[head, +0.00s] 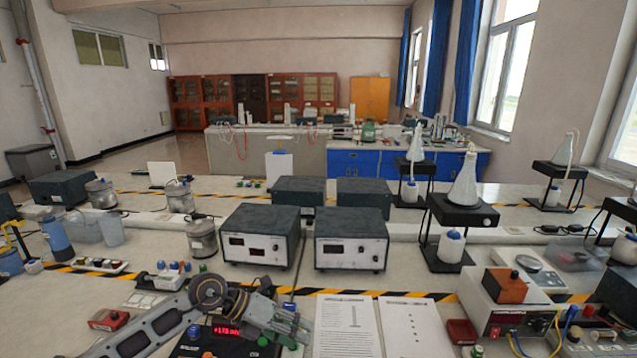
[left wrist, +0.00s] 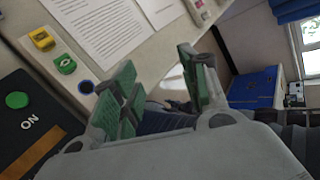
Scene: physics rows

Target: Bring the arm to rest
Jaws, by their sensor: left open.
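My left arm reaches in from the lower left in the head view, and its grey gripper (head: 288,322) is over the front bench, beside the printed sheets. In the left wrist view the two green-padded fingers of that gripper (left wrist: 157,88) stand apart with nothing between them. My right gripper shows in neither view.
A black meter with a red display (head: 228,331) sits right under the arm. Printed sheets (head: 347,325) lie right of the gripper. Two instrument boxes (head: 261,237) (head: 351,241) stand behind. A power supply (head: 508,300) is at right. Terminals (left wrist: 66,64) lie near the fingers.

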